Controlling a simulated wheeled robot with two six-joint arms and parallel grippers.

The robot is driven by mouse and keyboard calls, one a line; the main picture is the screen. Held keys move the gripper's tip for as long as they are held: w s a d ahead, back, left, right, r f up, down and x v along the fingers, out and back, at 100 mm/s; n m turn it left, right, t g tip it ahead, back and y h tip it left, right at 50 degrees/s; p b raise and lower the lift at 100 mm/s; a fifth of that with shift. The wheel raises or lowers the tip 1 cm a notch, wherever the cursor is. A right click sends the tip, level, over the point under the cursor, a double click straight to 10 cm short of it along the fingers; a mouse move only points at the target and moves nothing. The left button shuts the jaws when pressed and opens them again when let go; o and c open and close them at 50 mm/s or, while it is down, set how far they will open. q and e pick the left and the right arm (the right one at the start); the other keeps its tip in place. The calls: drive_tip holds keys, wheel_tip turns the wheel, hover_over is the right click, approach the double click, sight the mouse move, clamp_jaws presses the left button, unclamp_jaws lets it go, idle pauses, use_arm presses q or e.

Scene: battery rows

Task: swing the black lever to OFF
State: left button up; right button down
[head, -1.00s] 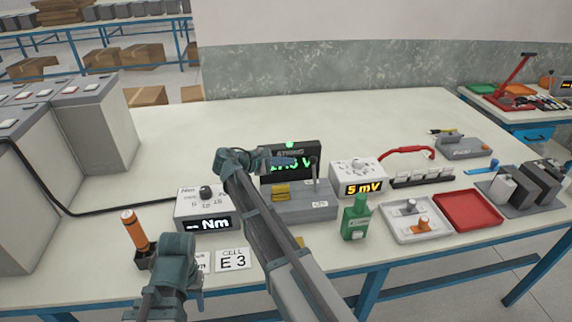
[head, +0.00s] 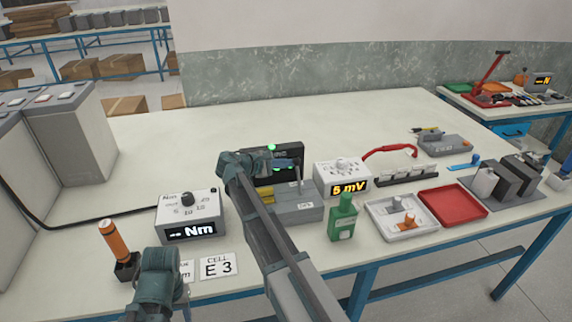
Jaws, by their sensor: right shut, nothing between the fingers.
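The black lever (head: 298,178) stands about upright on a grey switch box (head: 298,214) with a yellow part on its left and a small white label on its front. My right gripper (head: 287,163) is shut and empty at the lever's upper end, on its left side; I cannot tell whether it touches. Its arm crosses in front of the box and hides the left part. Behind the box is a black display (head: 290,152) with a green light on top, its reading mostly covered. My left gripper (head: 183,298) is low at the left front, away from the lever; its fingers are hardly visible.
A torque meter (head: 190,230) and an orange-handled tool (head: 113,240) stand at left. Right of the box are a 5 mV meter (head: 342,169), a green bottle (head: 343,222), a white tray (head: 377,227) and a red tray (head: 452,203). The table's back middle is clear.

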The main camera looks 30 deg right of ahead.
drive_tip(key=shift+s+r, duration=0.2)
drive_tip(key=shift+s, duration=0.1)
drive_tip(key=shift+s+a+r+m, duration=0.1)
drive_tip(key=shift+s+m, duration=0.05)
drive_tip(key=shift+m, duration=0.15)
drive_tip(key=shift+s+a+r+m+t+h+b, duration=0.15)
drive_tip(key=shift+s+r+m+t+h+b, duration=0.25)
drive_tip(key=shift+s+m+t+h, duration=0.25)
drive_tip(key=s+m+h+b, duration=0.1)
drive_tip(key=s+m+b, duration=0.1)
drive_tip(key=s+b, duration=0.1)
drive_tip(key=s+a+m+t+h+b, duration=0.1)
drive_tip(key=s+m+b, duration=0.1)
drive_tip(key=s+m, duration=0.1)
drive_tip(key=s+a+m+t+h+b, duration=0.1)
drive_tip(key=s+m+h+b, duration=0.1)
drive_tip(key=s+m+b, duration=0.1)
drive_tip(key=shift+a+r+b, duration=0.1)
drive_tip(key=shift+r+b, duration=0.15)
drive_tip(key=shift+b, duration=0.1)
drive_tip(key=shift+s+a+f+m+h, duration=0.15)
drive_tip(key=shift+s+m+h, duration=0.1)
drive_tip(key=shift+s, duration=0.35)
drive_tip(key=shift+b, duration=0.3)
